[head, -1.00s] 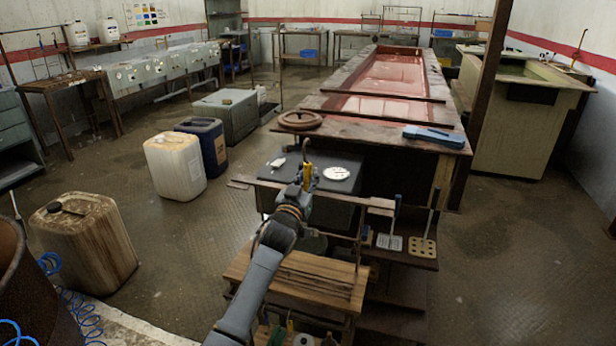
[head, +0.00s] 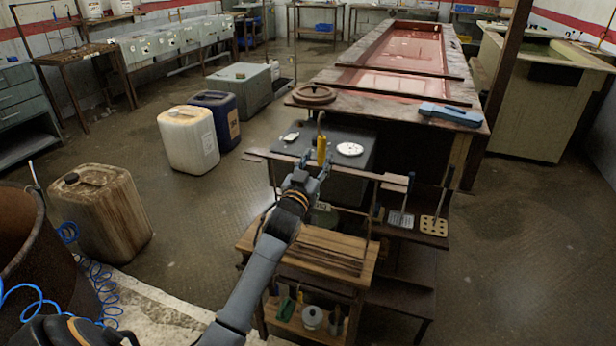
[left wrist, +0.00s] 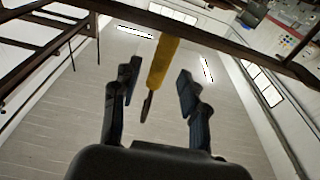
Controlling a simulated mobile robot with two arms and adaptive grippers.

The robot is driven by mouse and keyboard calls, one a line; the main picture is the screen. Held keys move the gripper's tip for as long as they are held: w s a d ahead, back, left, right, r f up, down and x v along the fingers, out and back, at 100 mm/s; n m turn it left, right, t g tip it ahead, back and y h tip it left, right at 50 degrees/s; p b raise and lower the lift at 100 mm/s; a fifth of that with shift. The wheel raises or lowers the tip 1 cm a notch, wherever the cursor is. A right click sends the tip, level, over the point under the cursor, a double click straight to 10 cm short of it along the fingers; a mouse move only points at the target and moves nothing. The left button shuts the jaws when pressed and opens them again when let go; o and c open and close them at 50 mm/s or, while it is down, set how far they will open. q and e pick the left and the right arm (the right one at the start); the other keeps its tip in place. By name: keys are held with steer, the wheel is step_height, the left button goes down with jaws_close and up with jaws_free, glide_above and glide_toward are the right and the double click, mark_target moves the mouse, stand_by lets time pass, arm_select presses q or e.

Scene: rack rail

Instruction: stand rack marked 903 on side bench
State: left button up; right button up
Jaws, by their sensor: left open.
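A yellow handle (head: 321,149) with a thin hook on top stands up at the dark rail (head: 385,178). It also shows in the left wrist view (left wrist: 161,62), between the fingers and apart from both. My left gripper (head: 316,164) is open with its fingers on either side of this handle; it also shows in the left wrist view (left wrist: 158,85). A small pale tag (head: 323,207) hangs below the rail, its number too small to read. A slatted wooden bench (head: 250,240) stands in front of the rail. My right gripper is out of view.
Jerrycans (head: 188,140) stand left on open floor.

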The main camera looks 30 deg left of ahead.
arm_select(q)
steer(key=v, duration=0.8)
steer(key=d+f+m+g+h, duration=0.1)
steer(key=d+f+g+h, duration=0.2)
steer(key=f, duration=1.9)
steer(key=s+d+f+m+g, duration=0.1)
steer(key=s+d+f+g, duration=0.1)
steer(key=s+f, duration=0.35)
steer(key=s+d+f+g, duration=0.2)
steer(key=f, duration=0.7)
steer(key=s+d+f+m+g, duration=0.15)
steer(key=s+f, duration=0.25)
steer(key=f, duration=0.4)
steer(key=s+d+f+g+h, duration=0.1)
steer(key=s+d+f+g, duration=0.15)
steer(key=s+f, duration=0.65)
steer(key=s+d+f+g, duration=0.1)
steer(key=s+f+g, duration=0.2)
steer(key=s+f, duration=0.55)
steer(key=s+d+f+g, duration=0.1)
steer(key=s+g, duration=0.1)
steer(key=s, duration=0.9)
steer(key=s+d+f+m+g, duration=0.1)
steer(key=s+f+g, duration=0.1)
steer(key=s, duration=0.9)
steer(key=shift+f, duration=0.3)
steer(key=shift+m, duration=0.25)
step_height(320, 180, up, 3)
steer(key=p, duration=0.2)
steer(key=shift+p, duration=0.35)
